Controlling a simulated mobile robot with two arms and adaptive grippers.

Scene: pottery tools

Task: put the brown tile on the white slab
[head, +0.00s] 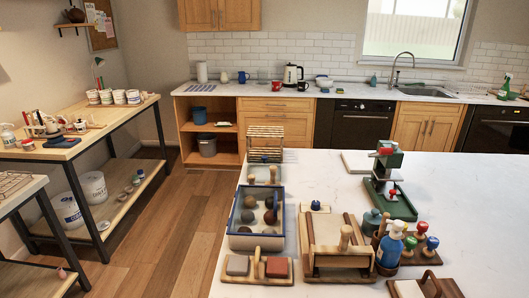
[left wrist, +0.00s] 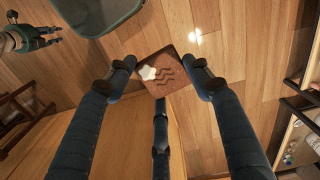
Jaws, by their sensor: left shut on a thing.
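The brown tile (left wrist: 172,76), square with wavy grooves and a pale blotch on its left side, is between the fingertips of my left gripper (left wrist: 162,76) in the left wrist view. The gripper is shut on it, with wooden floor beyond. In the head view a flat white slab (head: 357,162) lies on the white table, left of the green-based stand. Neither gripper shows in the head view. What looks like my right gripper (left wrist: 34,36) is at the upper left of the left wrist view, fingers apart and empty.
The white table (head: 225,280) holds a blue-rimmed tray (head: 234,218) of balls, a wooden board (head: 325,230) with a roller, a blue bottle (head: 390,245), several colored-knob stamps (head: 410,245) and a block holder (head: 257,281). A workbench (head: 100,125) stands at the left.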

